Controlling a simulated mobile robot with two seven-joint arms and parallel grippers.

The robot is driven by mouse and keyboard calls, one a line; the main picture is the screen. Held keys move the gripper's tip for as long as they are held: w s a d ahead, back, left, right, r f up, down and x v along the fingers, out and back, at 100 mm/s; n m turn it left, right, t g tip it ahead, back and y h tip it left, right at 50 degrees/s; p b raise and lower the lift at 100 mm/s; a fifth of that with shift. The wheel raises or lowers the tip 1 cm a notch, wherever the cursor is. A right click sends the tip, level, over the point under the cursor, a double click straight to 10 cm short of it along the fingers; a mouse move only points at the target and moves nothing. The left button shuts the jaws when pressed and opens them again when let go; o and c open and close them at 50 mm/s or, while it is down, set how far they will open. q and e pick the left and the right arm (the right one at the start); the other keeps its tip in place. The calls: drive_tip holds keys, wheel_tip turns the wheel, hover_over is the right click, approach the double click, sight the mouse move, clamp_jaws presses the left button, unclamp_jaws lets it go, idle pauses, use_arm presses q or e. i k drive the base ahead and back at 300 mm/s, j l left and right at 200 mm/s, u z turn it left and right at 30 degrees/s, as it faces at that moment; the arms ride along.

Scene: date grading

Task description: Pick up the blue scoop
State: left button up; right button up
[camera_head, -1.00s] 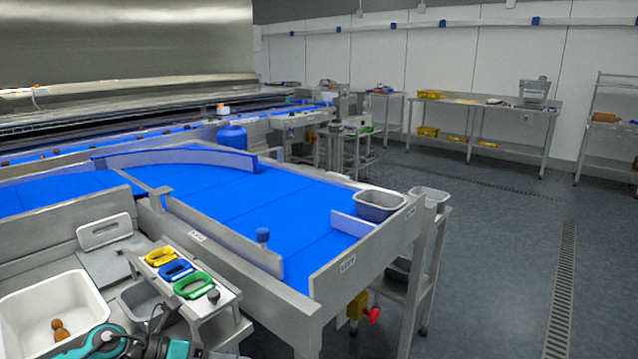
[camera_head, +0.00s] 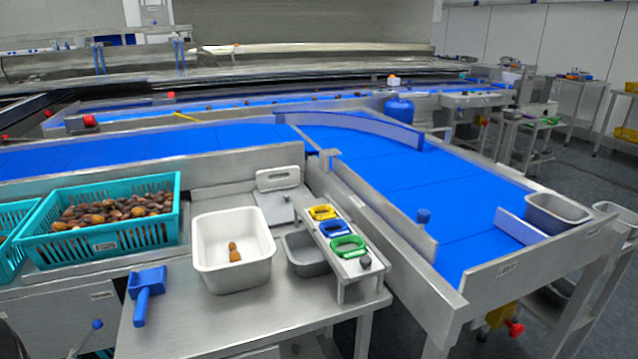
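The blue scoop (camera_head: 147,290) lies on the steel work table (camera_head: 200,318) near its left end. Its wide pan is at the back and its handle points toward me. It is left of the white tub (camera_head: 232,262) and in front of the teal crate of dates (camera_head: 110,240). Nothing touches or covers the scoop. Neither of my grippers shows in the view now.
A blue conveyor (camera_head: 420,190) runs behind and right. The table's front is clear.

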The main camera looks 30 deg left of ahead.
sight(142, 284)
drive_tip(key=u, duration=2.15)
